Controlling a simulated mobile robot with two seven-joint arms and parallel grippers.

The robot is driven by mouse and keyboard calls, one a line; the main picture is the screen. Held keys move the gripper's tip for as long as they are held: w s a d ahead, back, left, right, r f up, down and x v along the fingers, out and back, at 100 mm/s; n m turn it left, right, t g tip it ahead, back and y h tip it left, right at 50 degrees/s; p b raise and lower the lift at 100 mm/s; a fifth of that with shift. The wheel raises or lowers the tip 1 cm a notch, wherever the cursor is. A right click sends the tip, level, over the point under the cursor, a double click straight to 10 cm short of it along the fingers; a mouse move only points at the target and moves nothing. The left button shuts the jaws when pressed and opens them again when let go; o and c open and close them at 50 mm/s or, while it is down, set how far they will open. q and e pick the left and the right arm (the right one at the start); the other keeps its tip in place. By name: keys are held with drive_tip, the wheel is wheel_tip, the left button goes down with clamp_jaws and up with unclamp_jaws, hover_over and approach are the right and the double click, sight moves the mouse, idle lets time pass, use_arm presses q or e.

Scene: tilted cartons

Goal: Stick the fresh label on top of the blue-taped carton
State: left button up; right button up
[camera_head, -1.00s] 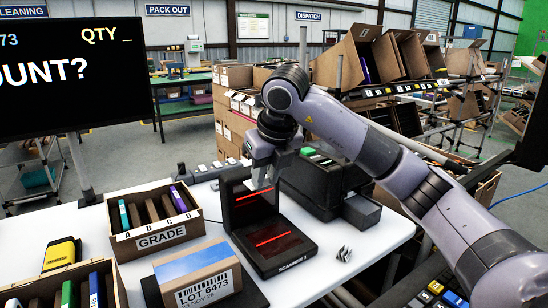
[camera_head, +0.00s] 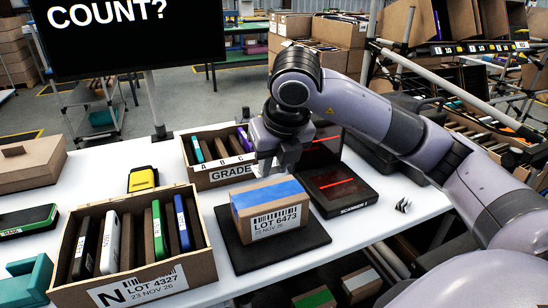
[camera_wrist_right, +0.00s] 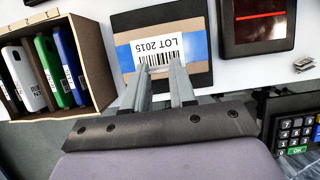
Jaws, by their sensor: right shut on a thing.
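The blue-taped carton (camera_head: 270,213) sits on a dark mat (camera_head: 236,249) on the white table. Blue tape runs across its top, and its front carries a label reading LOT 6473. My right gripper (camera_head: 277,168) is just above the carton's back edge in the head view. In the right wrist view its fingertips (camera_wrist_right: 160,72) are shut on a white label (camera_wrist_right: 155,47) reading LOT 2015, upside down in that view. The label overlaps the carton top, with blue tape (camera_wrist_right: 197,46) on both sides. I cannot tell if it touches. My left gripper is not in view.
A scanner (camera_head: 338,187) stands right of the carton. The GRADE box (camera_head: 222,176) is behind it. A box marked N (camera_head: 140,283) with several upright cases is front left. A yellow device (camera_head: 143,179) lies behind that.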

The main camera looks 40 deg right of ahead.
sight(271, 198)
wheel_tip(271, 198, down, 5)
drive_tip(key=b, duration=0.3)
drive_tip(key=shift+f, duration=0.4)
drive_tip(key=shift+f+b, duration=0.3)
drive_tip(key=shift+b, duration=0.2)
idle(0.4)
idle(0.3)
drive_tip(key=o, duration=1)
drive_tip(key=shift+c, duration=0.2)
drive_tip(key=shift+r, duration=0.1)
